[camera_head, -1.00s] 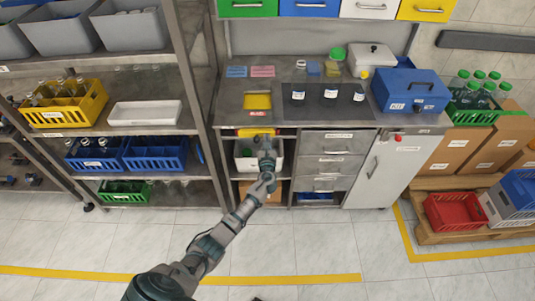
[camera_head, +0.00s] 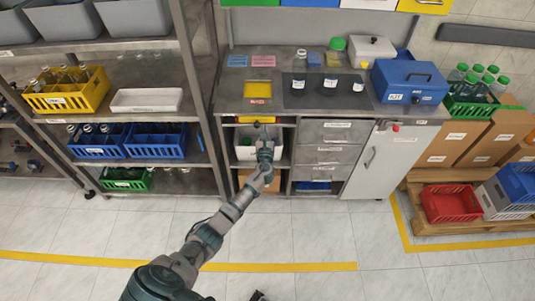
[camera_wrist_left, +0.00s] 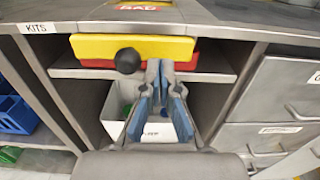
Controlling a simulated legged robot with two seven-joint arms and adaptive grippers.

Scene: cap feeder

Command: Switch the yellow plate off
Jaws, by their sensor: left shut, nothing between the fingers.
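A yellow plate (camera_head: 256,119) with red behind it sits at the counter's front edge, under the square yellow patch (camera_head: 259,88). In the left wrist view the plate (camera_wrist_left: 160,46) spans the opening's top, with red showing below and at its right end. A round black knob (camera_wrist_left: 127,60) stands in front of its left half. My left gripper (camera_head: 265,137) is shut and empty, just below and in front of the plate. In the wrist view its fingertips (camera_wrist_left: 160,68) overlap the plate's lower edge, right of the knob. I cannot tell whether they touch.
A white bin (camera_wrist_left: 112,118) stands in the opening behind the left gripper. Grey drawers (camera_head: 322,155) flank it on the right, and a shelf with blue crates (camera_head: 158,142) on the left. The floor in front is clear.

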